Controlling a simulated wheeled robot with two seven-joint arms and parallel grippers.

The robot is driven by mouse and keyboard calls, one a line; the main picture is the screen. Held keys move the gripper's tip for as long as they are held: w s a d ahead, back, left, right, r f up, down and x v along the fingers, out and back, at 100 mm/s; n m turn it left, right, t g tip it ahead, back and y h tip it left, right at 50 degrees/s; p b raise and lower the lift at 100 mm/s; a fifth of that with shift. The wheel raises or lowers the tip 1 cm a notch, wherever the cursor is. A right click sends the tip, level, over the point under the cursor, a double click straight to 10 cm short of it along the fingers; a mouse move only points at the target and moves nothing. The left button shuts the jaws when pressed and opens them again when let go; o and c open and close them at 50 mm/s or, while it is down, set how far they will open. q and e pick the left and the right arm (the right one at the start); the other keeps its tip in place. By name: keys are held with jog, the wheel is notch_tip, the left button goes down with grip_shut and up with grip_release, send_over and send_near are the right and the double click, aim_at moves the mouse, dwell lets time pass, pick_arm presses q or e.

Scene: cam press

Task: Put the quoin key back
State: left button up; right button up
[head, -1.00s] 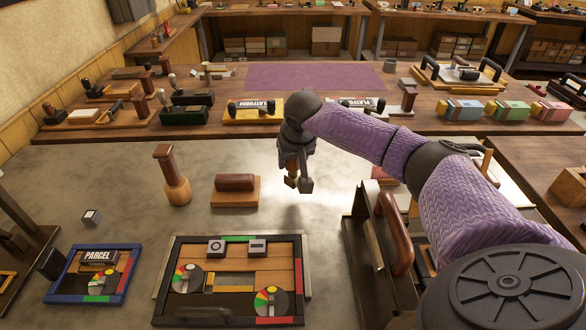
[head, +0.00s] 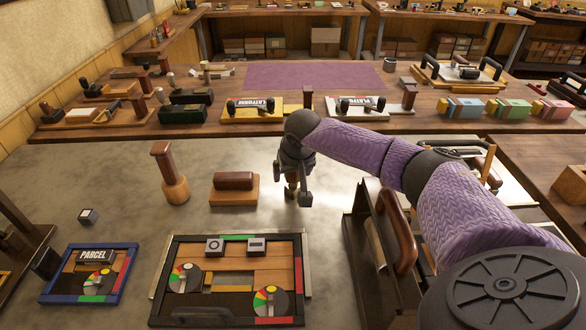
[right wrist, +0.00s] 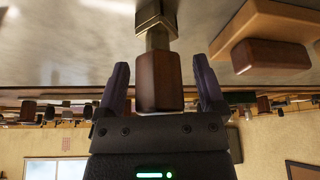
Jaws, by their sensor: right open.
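The quoin key (right wrist: 158,80), as I take it, has a brown wooden handle, a brass shaft and a dark square foot. In the right wrist view it stands between the fingers of my right gripper (right wrist: 160,72), with the handle near the palm. The fingers are open, with a visible gap on each side of the handle. In the head view my right gripper (head: 298,194) points down over the grey table, beyond the framed forme; the key is mostly hidden there. I cannot tell whether its foot touches the table. My left gripper is out of view.
A framed forme (head: 302,262) lies at the front, with a smaller blue-edged frame (head: 120,276) at its left. A brown-handled block (head: 235,188) and an upright wooden-handled tool (head: 172,178) stand left of my gripper. A brown-handled press (head: 398,240) is on the right.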

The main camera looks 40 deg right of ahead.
jog(key=p+v, duration=0.4)
jog(key=v, duration=0.8)
jog(key=shift+w+r, duration=0.1)
jog(key=shift+r, duration=0.05)
dwell(1.1)
